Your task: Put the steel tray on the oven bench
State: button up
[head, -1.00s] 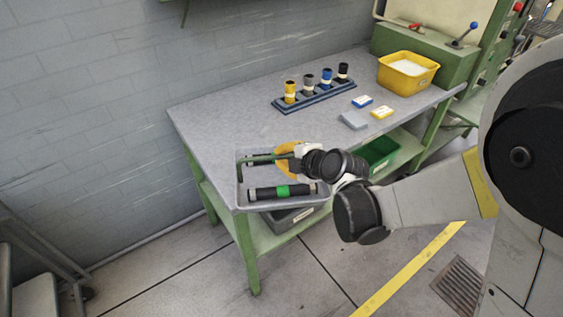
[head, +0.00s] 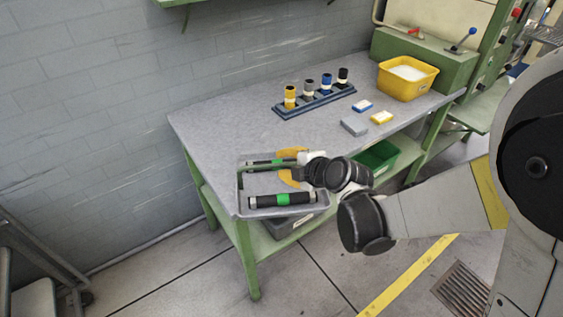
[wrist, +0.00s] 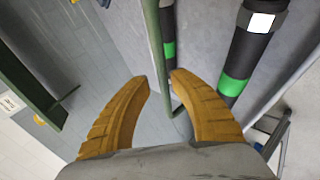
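The steel tray (head: 322,206) sits at the near left corner of the grey oven bench (head: 215,135), its front part at or over the front edge. It holds black rods with green bands (head: 283,199). A green bar handle (head: 246,166) rises over the tray. My gripper (head: 288,165) is over the tray with its yellow fingers spread apart. In the wrist view my gripper (wrist: 160,78) is open, and the green handle (wrist: 155,45) passes in front of the gap between its tips. I cannot tell whether a finger touches the handle.
A blue rack (head: 318,100) with several coloured cylinders stands at the back of the bench. Small boxes (head: 382,117) and a yellow bin (head: 408,78) are to the right. The bench's left part is clear. A green bin (head: 378,158) sits below.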

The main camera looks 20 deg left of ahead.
jog(key=p+v, duration=0.3)
jog(key=v, duration=0.8)
